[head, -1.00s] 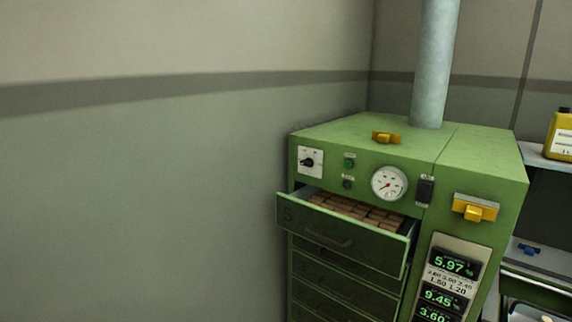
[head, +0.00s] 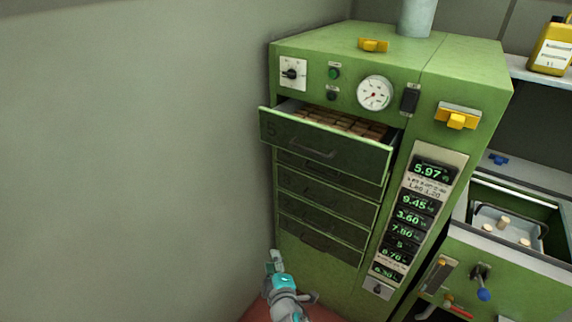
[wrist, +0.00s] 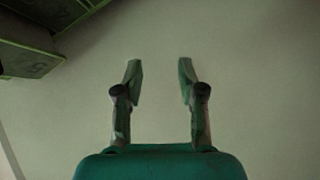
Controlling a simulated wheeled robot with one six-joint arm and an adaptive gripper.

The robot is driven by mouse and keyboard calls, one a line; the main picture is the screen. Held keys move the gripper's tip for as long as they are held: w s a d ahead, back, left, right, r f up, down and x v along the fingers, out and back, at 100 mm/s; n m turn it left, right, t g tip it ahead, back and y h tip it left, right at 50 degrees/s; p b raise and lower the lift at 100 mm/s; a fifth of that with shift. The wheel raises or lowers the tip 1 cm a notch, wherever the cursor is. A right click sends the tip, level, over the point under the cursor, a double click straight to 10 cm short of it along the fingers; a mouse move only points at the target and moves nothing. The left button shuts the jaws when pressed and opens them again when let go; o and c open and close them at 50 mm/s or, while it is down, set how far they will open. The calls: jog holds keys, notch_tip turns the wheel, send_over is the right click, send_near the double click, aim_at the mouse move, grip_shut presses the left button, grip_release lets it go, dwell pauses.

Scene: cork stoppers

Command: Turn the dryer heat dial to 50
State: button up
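The dryer (head: 485,80) is a tall green cabinet. Its heat dial (head: 291,74) is a black knob on a white plate at the upper left of the front; the scale is too small to read. A round white gauge (head: 375,93) with a red needle sits to its right. My gripper (head: 274,258) is low in the head view, in front of the cabinet's lower left, well below the dial. In the wrist view my gripper (wrist: 160,75) has its two fingers apart with nothing between them, facing a plain wall.
The top drawer (head: 325,148) is pulled out below the dial and holds brown blocks; it also shows at the wrist view's upper left (wrist: 30,62). A grey wall (head: 130,150) stands close on the left. Green and black buttons (head: 333,73) sit beside the dial. A crate of corks (head: 510,228) is at right.

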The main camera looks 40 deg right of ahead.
jog(key=w+d+r+h, duration=0.4)
jog(key=w+r, duration=0.5)
jog(key=w, duration=0.2)
jog(key=m+g+h, duration=0.5)
jog(key=g+h, duration=0.2)
jog(key=g, duration=0.1)
send_near(287, 76)
jog(key=x, duration=0.9)
jog(key=shift+d, duration=0.25)
grip_shut()
